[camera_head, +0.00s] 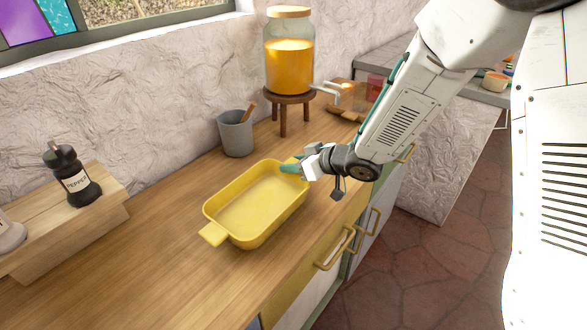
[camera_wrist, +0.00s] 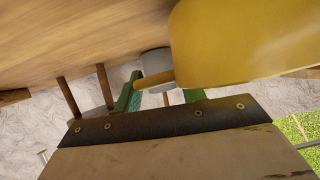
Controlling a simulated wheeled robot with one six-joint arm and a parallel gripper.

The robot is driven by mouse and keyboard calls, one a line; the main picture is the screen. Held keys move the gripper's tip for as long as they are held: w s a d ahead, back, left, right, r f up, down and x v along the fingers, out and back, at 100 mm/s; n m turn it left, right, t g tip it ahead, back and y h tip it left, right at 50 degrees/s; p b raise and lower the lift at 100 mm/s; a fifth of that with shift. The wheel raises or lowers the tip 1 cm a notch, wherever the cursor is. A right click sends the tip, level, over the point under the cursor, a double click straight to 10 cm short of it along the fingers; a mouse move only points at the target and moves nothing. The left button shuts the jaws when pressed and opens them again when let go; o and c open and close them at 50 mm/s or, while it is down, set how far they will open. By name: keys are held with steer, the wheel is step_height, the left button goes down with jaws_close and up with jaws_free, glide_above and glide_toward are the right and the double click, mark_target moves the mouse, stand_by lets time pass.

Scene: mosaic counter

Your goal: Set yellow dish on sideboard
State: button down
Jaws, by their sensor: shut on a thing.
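The yellow dish (camera_head: 240,222) is a rectangular baking dish with a handle at each end. It is level over the wooden sideboard (camera_head: 150,245), near its front edge; I cannot tell whether it touches the top or is slightly above it. My gripper (camera_head: 290,168) is at the dish's far right end, shut on that end's handle. In the wrist view, the dish (camera_wrist: 240,40) fills the upper right, and its handle lies between the green fingers of my gripper (camera_wrist: 165,88). The inside of the dish looks empty.
A grey cup (camera_head: 235,133) stands behind the dish by the wall. A drink dispenser (camera_head: 289,68) sits on a wooden stand (camera_head: 284,98). A pepper mill (camera_head: 72,180) stands on a wooden riser (camera_head: 60,222) at left. The sideboard between riser and dish is clear.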

step_height(320, 180, down, 2)
steer(key=shift+f, duration=0.25)
steer(key=c, duration=0.8)
jaws_free()
steer(key=shift+c, duration=0.2)
steer(key=v, duration=1.2)
